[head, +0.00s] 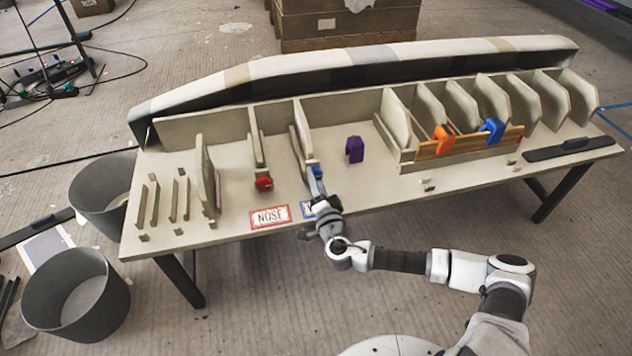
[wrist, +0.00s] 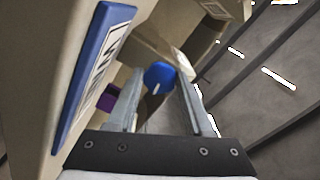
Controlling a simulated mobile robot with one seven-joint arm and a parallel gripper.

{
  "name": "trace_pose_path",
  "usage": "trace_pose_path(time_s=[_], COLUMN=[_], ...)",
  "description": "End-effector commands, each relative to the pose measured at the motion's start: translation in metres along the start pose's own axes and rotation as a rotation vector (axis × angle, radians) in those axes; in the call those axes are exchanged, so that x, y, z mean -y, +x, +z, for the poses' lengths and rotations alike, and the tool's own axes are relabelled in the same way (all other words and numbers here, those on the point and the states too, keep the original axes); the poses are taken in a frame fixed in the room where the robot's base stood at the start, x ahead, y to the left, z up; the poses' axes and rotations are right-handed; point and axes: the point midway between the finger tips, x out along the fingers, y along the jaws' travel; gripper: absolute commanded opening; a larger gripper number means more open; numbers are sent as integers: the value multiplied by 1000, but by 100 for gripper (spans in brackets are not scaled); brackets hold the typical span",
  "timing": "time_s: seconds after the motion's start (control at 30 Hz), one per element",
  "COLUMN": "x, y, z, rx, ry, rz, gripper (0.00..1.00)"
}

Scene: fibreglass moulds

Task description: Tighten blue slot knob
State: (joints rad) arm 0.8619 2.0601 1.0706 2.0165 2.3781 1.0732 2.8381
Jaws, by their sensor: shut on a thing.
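The blue knob (head: 316,171) sits at the front end of a slot between two upright panels, near the middle of the table. My gripper (head: 318,187) reaches it from the front edge and partly covers it. In the wrist view, the round blue knob (wrist: 160,76) with a white pointer mark lies between the two fingertips, and my gripper (wrist: 163,90) is shut on it. A blue-framed label (head: 308,210) lies just below, mostly hidden by my gripper; it also shows in the wrist view (wrist: 95,75).
A red knob (head: 264,183) and a red NOSE label (head: 270,216) are to the left. A purple clamp (head: 355,149) stands to the right. Orange (head: 442,138) and blue (head: 492,131) clamps sit in a wooden tray (head: 465,148). Upright panels flank the slot closely.

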Motion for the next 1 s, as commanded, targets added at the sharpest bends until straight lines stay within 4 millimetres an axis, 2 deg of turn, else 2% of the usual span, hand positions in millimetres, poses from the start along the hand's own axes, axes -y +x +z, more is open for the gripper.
trace_pose_path(time_s=[0.67,0.7,0.83,0.87,1.0], x=[1,1,1,1,0], y=[0,0,0,0,0], z=[-1,-1,-1,0,0], rx=[-1,-1,-1,-1,0], ry=[63,63,62,62,62], rz=[-1,-1,-1,-1,0], gripper=[0,55,78,81,81])
